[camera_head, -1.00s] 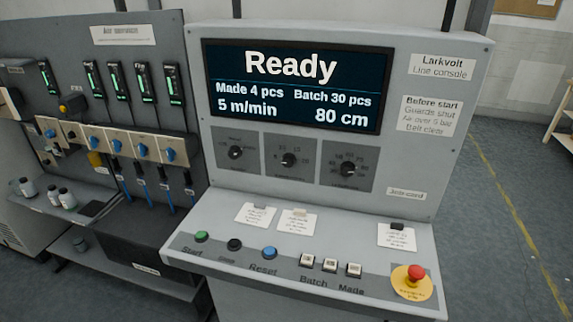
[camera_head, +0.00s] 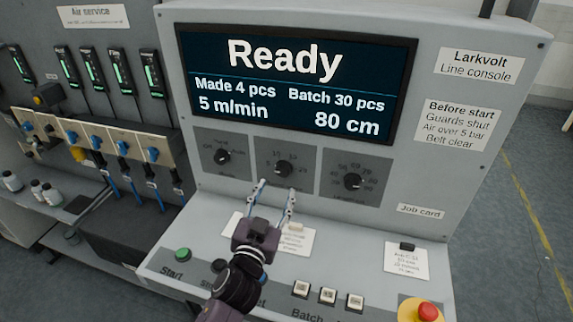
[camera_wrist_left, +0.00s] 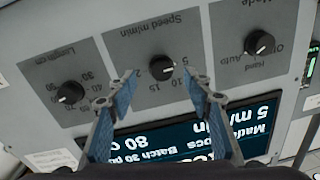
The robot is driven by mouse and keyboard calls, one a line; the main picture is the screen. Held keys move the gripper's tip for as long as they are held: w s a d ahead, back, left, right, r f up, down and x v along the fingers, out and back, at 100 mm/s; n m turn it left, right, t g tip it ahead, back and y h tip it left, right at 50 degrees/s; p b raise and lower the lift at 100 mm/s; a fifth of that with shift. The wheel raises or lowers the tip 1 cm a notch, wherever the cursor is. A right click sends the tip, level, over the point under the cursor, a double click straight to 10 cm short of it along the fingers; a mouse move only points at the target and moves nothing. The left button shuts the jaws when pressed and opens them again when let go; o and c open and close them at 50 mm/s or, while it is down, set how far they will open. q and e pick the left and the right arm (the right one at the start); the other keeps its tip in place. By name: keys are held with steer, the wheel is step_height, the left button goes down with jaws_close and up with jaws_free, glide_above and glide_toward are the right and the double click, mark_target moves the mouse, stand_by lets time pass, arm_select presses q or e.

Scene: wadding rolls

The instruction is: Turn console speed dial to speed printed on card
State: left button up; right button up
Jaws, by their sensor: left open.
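The console speed dial (camera_head: 284,168) is a black knob in the middle grey panel. The left wrist view shows it upside down, labelled "Speed m/min" (camera_wrist_left: 161,67), with its pale pointer toward the 5. The screen (camera_head: 290,85) reads "Ready", "5 m/min" and "80 cm". A white card (camera_head: 406,262) lies at the right of the sloped desk below the "Job card" label; its print is too small to read. My left gripper (camera_head: 277,186) is open and empty just below and in front of the speed dial, its fingers apart from it. My right gripper is out of view.
A mode dial (camera_head: 222,156) is left of the speed dial and a length dial (camera_head: 353,181) is right. Below are a green Start button (camera_head: 182,254), white buttons (camera_head: 328,295) and a red stop button (camera_head: 428,311). Another white card (camera_head: 296,241) lies behind my gripper.

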mark_target(282, 173)
arm_select(q)
steer(key=shift+w+d+r+p, duration=0.2)
steer(key=shift+w+r+p, duration=0.2)
steer(key=shift+w+r, duration=0.35)
steer(key=x, duration=0.3)
steer(key=shift+f, duration=0.35)
steer(key=shift+x, duration=0.8)
steer(key=shift+w, duration=0.1)
steer(key=c, duration=1)
steer(key=shift+c, duration=0.7)
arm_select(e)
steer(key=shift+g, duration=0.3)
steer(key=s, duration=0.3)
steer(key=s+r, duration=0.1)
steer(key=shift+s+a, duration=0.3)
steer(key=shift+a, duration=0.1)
